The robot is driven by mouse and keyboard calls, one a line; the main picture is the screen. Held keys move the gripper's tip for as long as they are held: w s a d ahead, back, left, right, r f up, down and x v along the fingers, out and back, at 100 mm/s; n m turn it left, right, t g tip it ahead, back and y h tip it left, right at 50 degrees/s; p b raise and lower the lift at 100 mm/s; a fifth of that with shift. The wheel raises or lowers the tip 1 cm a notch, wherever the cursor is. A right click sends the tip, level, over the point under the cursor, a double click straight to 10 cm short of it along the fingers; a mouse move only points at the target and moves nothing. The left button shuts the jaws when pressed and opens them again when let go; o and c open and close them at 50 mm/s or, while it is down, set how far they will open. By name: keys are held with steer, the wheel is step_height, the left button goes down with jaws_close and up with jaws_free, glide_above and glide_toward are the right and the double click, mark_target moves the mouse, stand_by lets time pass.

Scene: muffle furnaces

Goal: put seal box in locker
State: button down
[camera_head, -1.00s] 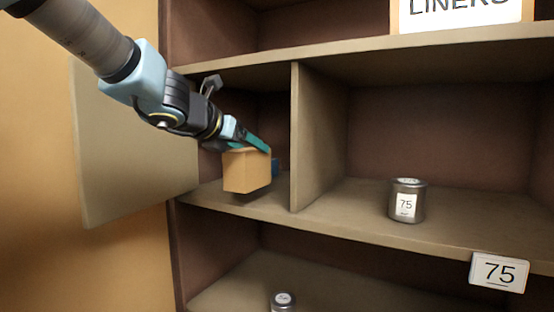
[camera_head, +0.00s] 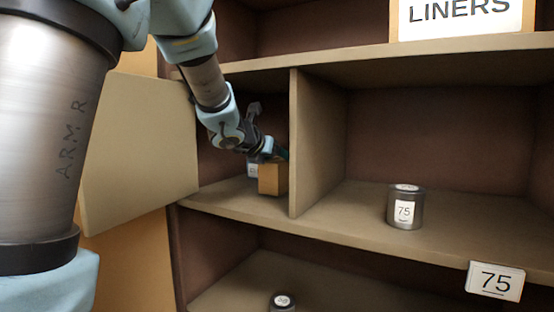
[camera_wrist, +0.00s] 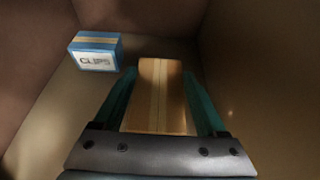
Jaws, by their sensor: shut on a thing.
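The seal box, a plain tan-orange carton (camera_head: 272,179), is inside the small left compartment, the locker (camera_head: 235,196), whose door (camera_head: 140,145) stands open to the left. My gripper (camera_head: 272,155) reaches into the locker and is shut on the box. In the wrist view the box (camera_wrist: 158,105) sits between the two teal fingers of my gripper (camera_wrist: 160,76). The box is low, near the locker floor; I cannot tell whether it touches the floor. A band of tape runs along its top.
A blue box labelled CLIPS (camera_wrist: 95,51) stands in the locker's back left corner, apart from the carton. A divider (camera_head: 318,140) closes the locker's right side. Another can (camera_head: 282,301) is below.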

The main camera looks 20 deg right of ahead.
steer(key=shift+f, duration=0.25)
steer(key=shift+f, duration=0.15)
jaws_free()
steer(key=shift+a+r, duration=0.1)
steer(key=shift+r, duration=0.1)
steer(key=v, duration=1.2)
steer(key=shift+f, duration=0.15)
steer(key=shift+s+a, duration=0.1)
